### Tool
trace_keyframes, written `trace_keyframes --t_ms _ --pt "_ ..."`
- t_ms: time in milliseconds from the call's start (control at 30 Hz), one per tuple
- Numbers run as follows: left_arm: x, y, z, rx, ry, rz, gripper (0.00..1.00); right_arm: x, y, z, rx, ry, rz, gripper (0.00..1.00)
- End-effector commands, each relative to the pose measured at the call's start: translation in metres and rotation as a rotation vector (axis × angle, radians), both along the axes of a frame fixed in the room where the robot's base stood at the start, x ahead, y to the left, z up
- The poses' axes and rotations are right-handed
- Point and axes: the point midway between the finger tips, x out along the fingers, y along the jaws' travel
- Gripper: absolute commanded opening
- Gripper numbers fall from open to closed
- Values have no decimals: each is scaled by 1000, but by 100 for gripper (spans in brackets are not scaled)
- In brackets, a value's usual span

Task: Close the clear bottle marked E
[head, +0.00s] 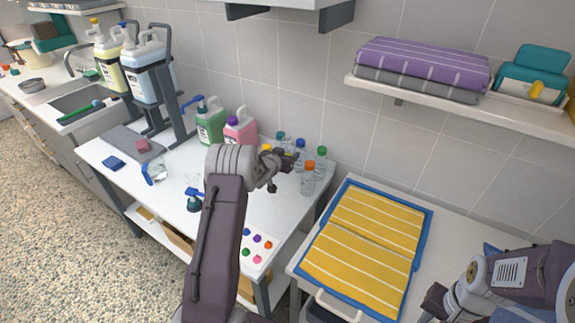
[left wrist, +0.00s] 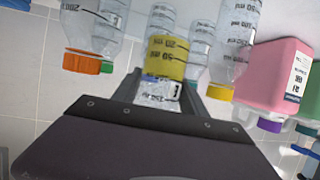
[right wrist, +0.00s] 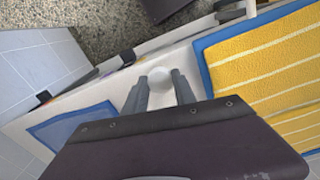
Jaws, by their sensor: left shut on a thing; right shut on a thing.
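Several clear bottles stand at the back of the white table, one with an orange cap (head: 308,180), one with a blue cap (head: 300,150) and one with a green cap (head: 320,160). My left gripper (head: 287,160) is among them. In the left wrist view, it is shut on a clear bottle with yellow liquid (left wrist: 166,58). A white label shows between the fingers, but I cannot read its letter surely. No letter E can be made out on any bottle. My right gripper (right wrist: 160,92) is shut on a small round white thing (right wrist: 160,74), away from the bottles at the right.
Small coloured discs (head: 257,239) lie at the table's front right. A pink jug (head: 240,131) and a green jug (head: 211,124) stand left of the bottles. A blue-edged mat with a yellow striped towel (head: 365,240) lies on the right-hand counter. A shelf (head: 470,100) hangs above.

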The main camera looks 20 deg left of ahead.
Motion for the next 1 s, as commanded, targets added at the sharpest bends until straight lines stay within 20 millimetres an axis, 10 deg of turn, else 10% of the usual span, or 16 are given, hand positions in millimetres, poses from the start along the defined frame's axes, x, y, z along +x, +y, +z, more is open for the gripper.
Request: trace_keyframes --t_ms 433,467,633,1000 --pt "0 0 11 0 1 0 11 0 0 1 0 0 0 0" --pt "0 0 11 0 1 0 45 0 0 1 0 0 0 0" --pt "0 0 11 0 1 0 0 0 0 1 0 0 0 0" --pt "0 0 18 0 1 0 0 28 10 -4 1 17 76 0"
